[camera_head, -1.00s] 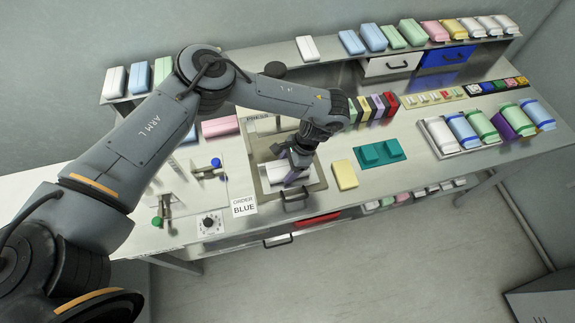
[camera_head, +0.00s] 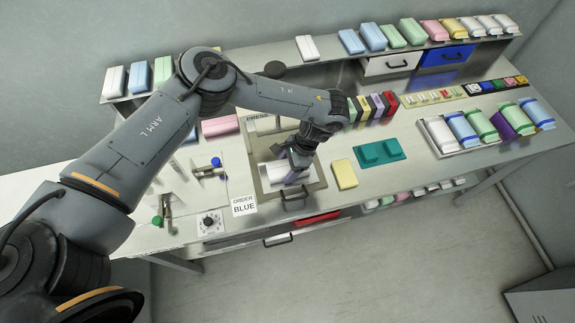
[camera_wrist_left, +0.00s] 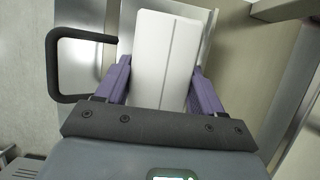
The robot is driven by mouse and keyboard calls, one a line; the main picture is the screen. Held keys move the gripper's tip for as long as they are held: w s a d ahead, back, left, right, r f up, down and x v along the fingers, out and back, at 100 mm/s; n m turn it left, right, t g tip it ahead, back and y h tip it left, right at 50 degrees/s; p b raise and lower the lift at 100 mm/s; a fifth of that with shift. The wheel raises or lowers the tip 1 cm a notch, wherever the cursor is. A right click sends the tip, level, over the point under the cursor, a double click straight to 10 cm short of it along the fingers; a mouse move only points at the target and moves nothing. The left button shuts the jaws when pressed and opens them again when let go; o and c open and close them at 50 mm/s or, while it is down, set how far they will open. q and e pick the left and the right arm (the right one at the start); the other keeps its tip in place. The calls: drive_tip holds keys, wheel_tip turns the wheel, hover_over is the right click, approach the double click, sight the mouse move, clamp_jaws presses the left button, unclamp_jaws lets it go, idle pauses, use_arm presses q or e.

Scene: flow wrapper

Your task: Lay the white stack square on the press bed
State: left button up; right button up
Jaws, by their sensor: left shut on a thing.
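The white stack (camera_head: 277,172) is at the press in the middle of the bench, within the outline of the press bed (camera_head: 259,186). My left gripper (camera_head: 297,168) reaches down over it and is shut on it. In the left wrist view the white stack (camera_wrist_left: 166,50) is a long white block with a dark centre line, between the purple fingers of my left gripper (camera_wrist_left: 162,85). I cannot tell whether the stack's underside touches the bed. The gripper hides part of the stack in the head view. My right gripper is not in view.
A black handle (camera_wrist_left: 65,65) stands close beside the gripper. A yellow pack (camera_head: 344,174) and a teal tray (camera_head: 380,152) lie right of the press. A tray (camera_head: 463,151) of coloured packs is farther right.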

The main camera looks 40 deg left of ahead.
use_arm(q)
drive_tip(key=shift+f, duration=0.1)
drive_tip(key=o, duration=1.1)
drive_tip(key=p+v, duration=0.2)
drive_tip(key=v, duration=0.7)
drive_tip(key=shift+r, duration=0.25)
drive_tip(key=shift+w+d+r, duration=0.2)
drive_tip(key=shift+w+r, duration=0.05)
drive_tip(key=shift+r, duration=0.35)
